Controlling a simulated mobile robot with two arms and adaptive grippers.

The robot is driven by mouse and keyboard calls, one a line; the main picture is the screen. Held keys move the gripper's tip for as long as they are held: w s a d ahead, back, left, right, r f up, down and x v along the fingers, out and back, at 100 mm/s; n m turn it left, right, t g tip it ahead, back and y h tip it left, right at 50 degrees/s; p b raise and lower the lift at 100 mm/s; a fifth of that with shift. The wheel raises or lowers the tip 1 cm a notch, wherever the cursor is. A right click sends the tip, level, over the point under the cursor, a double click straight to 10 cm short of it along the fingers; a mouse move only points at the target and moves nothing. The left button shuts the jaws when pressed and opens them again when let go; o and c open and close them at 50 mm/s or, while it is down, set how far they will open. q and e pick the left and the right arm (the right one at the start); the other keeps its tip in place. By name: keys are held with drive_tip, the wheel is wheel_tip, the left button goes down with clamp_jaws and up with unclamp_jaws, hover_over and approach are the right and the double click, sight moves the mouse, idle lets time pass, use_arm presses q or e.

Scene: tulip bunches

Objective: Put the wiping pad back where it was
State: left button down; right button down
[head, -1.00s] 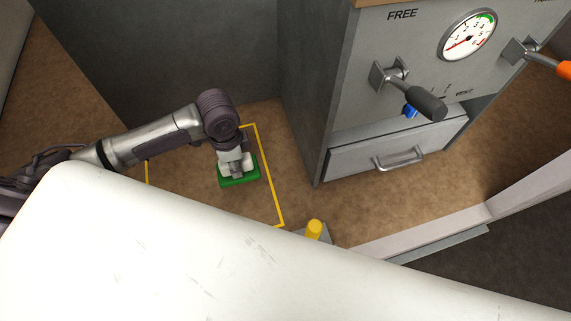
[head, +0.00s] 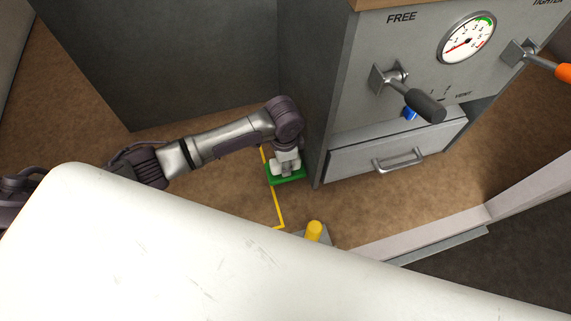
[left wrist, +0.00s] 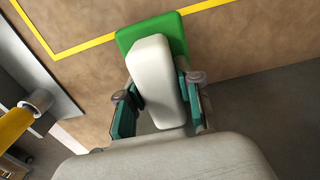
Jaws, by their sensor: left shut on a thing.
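The wiping pad is a green rectangular pad (head: 286,178) with a white grip block on top. In the head view it is at the right-hand line of the yellow floor outline (head: 275,207), close to the grey cabinet's lower corner. I cannot tell whether it touches the floor. My left gripper (head: 287,162) points down and is shut on the white block. In the left wrist view, the white block (left wrist: 153,70) stands between the teal-lined fingers (left wrist: 157,103), with the green base (left wrist: 152,28) beyond it. My right gripper is not in view.
The grey cabinet (head: 345,110) with lever, gauge and drawer (head: 395,150) stands just right of the pad. A yellow post (head: 314,231) on a grey base is near the outline's front corner. A large white surface (head: 160,250) fills the foreground. Brown floor left of the pad is clear.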

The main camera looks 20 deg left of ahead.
use_arm(q)
drive_tip(key=shift+w+d+f, duration=0.1)
drive_tip(key=shift+d+f, duration=0.05)
drive_tip(key=shift+f, duration=0.65)
drive_tip(key=shift+f, duration=0.1)
drive_tip(key=c, duration=0.8)
unclamp_jaws()
drive_tip(key=shift+o, duration=0.2)
wheel_tip(320, 180, up, 12)
drive_tip(key=shift+r+p, duration=0.15)
drive_tip(key=shift+p, duration=0.4)
